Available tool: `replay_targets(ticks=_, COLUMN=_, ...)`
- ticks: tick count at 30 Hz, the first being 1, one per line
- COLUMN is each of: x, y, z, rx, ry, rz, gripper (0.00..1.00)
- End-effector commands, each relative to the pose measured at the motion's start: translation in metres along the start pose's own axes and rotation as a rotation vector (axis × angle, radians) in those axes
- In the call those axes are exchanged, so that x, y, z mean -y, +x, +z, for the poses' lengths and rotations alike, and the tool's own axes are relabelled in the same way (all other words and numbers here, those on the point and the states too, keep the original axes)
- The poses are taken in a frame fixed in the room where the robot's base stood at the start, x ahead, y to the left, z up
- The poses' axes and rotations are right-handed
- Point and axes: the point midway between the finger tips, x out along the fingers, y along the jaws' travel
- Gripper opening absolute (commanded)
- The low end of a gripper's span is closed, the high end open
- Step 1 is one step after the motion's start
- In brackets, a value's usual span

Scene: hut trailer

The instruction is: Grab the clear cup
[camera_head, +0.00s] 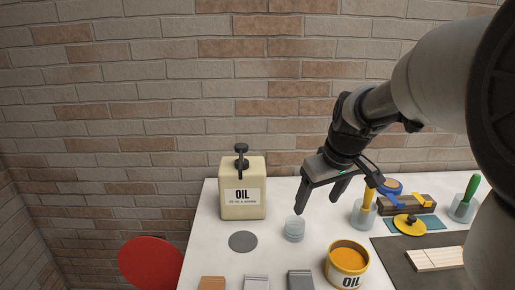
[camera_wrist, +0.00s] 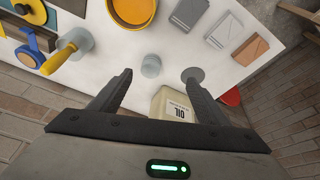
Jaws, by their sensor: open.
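The clear cup (camera_head: 294,228) is a small, pale, see-through cup standing on the white table, between the oil can and the orange-filled tub in the head view. It also shows in the wrist view (camera_wrist: 151,66), ahead of the gap between my fingers. My gripper (camera_head: 318,205) is open and empty, with its fingers pointing down, above and slightly to the right of the cup. In the wrist view my gripper (camera_wrist: 158,78) has its two fingers wide apart, with the cup beyond the tips and apart from them.
A beige oil can (camera_head: 243,190) stands left of the cup. A tub of orange contents (camera_head: 347,265) is at front right. A grey disc (camera_head: 243,241) lies flat. Tools and cups with yellow (camera_head: 369,196) and green (camera_head: 470,188) handles stand right. A brick wall (camera_head: 150,110) is behind.

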Motion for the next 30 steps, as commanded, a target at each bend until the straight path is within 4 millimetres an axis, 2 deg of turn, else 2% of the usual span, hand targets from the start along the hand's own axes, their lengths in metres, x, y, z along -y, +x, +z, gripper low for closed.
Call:
replay_targets(ticks=1, x=-0.008, y=0.025, z=-0.008, rx=-0.004, ry=-0.004, rz=-0.011, gripper=0.70)
replay_targets(ticks=3, x=-0.015, y=0.045, z=-0.021, rx=-0.016, ry=-0.012, rz=-0.026, gripper=0.70)
replay_targets(ticks=6, x=-0.024, y=0.065, z=-0.037, rx=-0.037, ry=-0.019, rz=-0.043, gripper=0.70)
replay_targets(ticks=9, x=-0.028, y=0.073, z=-0.045, rx=-0.049, ry=-0.023, rz=-0.052, gripper=0.70)
replay_targets(ticks=14, x=-0.026, y=0.095, z=-0.048, rx=-0.049, ry=-0.025, rz=-0.056, gripper=0.70)
replay_targets(ticks=24, x=-0.021, y=0.168, z=-0.051, rx=-0.048, ry=-0.025, rz=-0.056, gripper=0.70)
replay_targets(ticks=30, x=-0.021, y=0.191, z=-0.053, rx=-0.050, ry=-0.025, rz=-0.053, gripper=0.70)
